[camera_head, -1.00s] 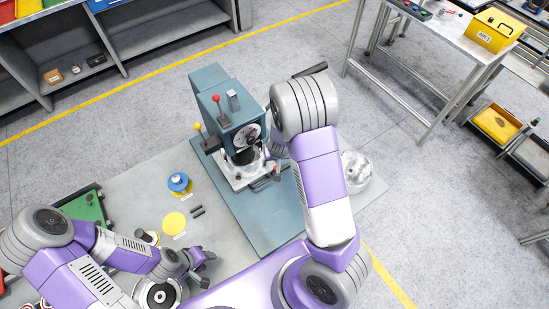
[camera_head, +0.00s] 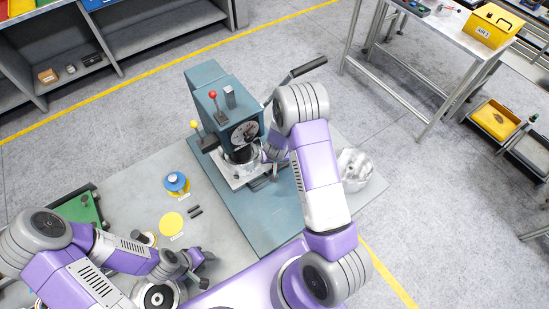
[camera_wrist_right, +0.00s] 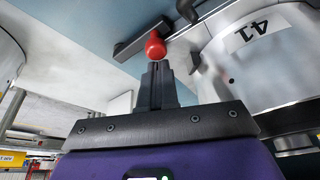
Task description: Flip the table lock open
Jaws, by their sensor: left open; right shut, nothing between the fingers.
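In the right wrist view a red knob (camera_wrist_right: 155,46) sits on a dark lever (camera_wrist_right: 146,31) under a pale round part; it looks like the table lock. My right gripper (camera_wrist_right: 158,68) is shut, with its fingertips right at the knob; I cannot tell whether they touch. In the head view the teal press (camera_head: 227,115) stands on a teal plate, and my right gripper (camera_head: 270,153) is beside its table, mostly hidden by my arm. The lock is not clear there. My left gripper (camera_head: 198,268) is open at the lower left, away from the press.
A long black-handled lever (camera_head: 308,67) sticks out behind my right arm. A shiny metal part (camera_head: 355,168) lies to the right. A blue-topped part (camera_head: 176,182), a yellow disc (camera_head: 171,223) and a green tray (camera_head: 80,210) are on the left of the worktable.

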